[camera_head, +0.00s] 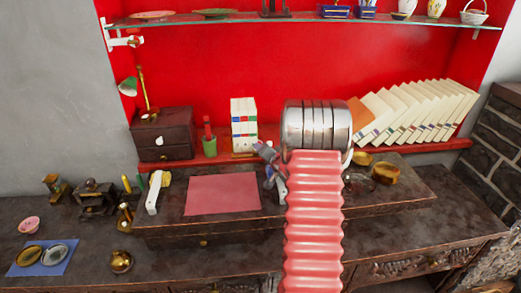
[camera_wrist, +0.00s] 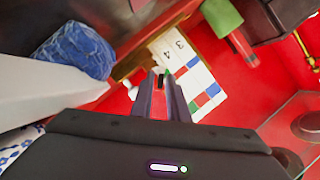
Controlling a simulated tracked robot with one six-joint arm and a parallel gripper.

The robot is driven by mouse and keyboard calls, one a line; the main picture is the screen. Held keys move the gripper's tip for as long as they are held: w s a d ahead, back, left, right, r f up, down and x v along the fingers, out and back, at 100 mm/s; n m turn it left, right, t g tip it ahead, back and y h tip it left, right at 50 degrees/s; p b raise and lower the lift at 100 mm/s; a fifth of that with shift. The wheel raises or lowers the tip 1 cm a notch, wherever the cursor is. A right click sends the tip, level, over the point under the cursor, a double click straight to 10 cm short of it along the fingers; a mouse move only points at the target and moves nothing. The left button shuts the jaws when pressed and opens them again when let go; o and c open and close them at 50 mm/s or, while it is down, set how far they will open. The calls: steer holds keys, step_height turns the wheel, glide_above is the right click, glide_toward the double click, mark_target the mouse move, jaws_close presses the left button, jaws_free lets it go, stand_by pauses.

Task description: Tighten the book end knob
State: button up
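White books (camera_head: 243,122) with red, green and blue bands stand upright on the red shelf, and they also show close up in the wrist view (camera_wrist: 178,52). A thin brass-coloured strip (camera_head: 243,154) shows at their foot, probably part of the book end. I cannot make out the knob clearly.
Leaning books (camera_head: 415,110) are at the right. A glass shelf (camera_head: 300,20) runs above. A pink sheet (camera_head: 222,194) lies on the desk.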

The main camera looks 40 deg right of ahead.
steer(key=shift+o, duration=1.3)
steer(key=shift+r, duration=0.1)
steer(key=shift+d, duration=0.1)
steer(key=shift+s, duration=0.1)
steer(key=shift+s+r, duration=0.15)
steer(key=v, duration=1.3)
steer(key=shift+s, duration=0.15)
